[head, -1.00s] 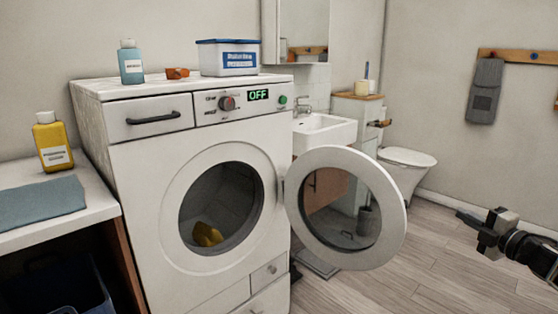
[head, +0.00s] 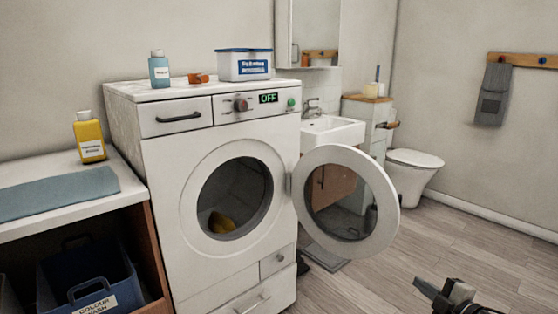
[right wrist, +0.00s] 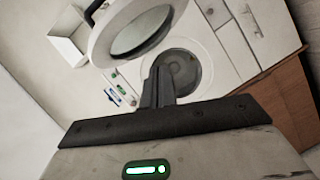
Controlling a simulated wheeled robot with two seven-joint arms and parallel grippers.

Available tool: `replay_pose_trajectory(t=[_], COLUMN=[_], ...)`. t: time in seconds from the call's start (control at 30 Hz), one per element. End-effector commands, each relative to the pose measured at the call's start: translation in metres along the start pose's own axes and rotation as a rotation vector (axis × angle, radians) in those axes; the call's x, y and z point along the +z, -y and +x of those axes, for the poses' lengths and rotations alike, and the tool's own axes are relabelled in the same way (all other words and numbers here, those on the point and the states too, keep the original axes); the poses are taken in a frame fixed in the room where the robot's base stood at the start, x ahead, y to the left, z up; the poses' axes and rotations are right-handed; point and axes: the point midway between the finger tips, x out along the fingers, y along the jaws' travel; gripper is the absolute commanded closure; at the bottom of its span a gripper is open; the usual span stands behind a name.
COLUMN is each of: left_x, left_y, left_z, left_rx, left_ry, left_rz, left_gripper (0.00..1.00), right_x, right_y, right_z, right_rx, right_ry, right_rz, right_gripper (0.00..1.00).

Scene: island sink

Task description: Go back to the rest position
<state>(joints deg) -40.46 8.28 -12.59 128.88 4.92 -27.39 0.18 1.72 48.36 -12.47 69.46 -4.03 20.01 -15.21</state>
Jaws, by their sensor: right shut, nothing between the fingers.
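My right gripper (head: 428,288) shows at the bottom right of the head view, over the wooden floor and apart from everything. In the right wrist view its fingers (right wrist: 158,88) are together with nothing between them. My left gripper is not in view. The white washing machine (head: 165,205) stands in the middle of the head view, its display reading OFF. Its round door (head: 391,190) is swung open to the right. A yellow item (head: 221,223) lies inside the drum. The right wrist view also shows the open door (right wrist: 98,45).
A blue bottle (head: 159,72), an orange item (head: 198,78) and a white-and-blue box (head: 230,70) stand on the machine. A yellow bottle (head: 89,140) and a folded blue cloth (head: 60,193) are on the left counter. A blue basket (head: 120,270) sits below. Floor at the right is clear.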

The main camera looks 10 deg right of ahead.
Motion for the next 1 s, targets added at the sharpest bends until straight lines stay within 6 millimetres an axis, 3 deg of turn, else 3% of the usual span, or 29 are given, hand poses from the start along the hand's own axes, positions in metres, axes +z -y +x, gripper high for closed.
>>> replay_pose_trajectory(t=[0.1,0.2,0.3,0.4,0.5,0.6,0.7,1.0], left_x=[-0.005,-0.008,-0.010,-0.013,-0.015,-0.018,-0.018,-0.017], left_y=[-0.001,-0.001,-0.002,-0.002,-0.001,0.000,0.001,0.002], left_z=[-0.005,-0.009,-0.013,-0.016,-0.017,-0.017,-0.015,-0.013], left_rx=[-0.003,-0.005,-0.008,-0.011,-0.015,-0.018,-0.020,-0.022], left_ry=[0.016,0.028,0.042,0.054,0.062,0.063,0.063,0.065], left_rz=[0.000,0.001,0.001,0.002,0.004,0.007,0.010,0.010], left_gripper=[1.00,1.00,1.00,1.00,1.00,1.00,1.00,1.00], right_x=[-0.059,-0.116,-0.176,-0.232,-0.276,-0.303,-0.316,-0.319], right_y=[0.064,0.113,0.147,0.165,0.168,0.164,0.161,0.161], right_z=[-0.012,-0.033,-0.063,-0.097,-0.128,-0.150,-0.161,-0.164], right_rx=[-0.078,-0.147,-0.214,-0.274,-0.318,-0.346,-0.359,-0.363], right_ry=[0.005,0.035,0.082,0.148,0.217,0.276,0.309,0.317], right_rz=[0.196,0.391,0.603,0.815,0.999,1.129,1.198,1.216], right_gripper=[1.00,1.00,1.00,1.00,1.00,1.00,1.00,1.00])
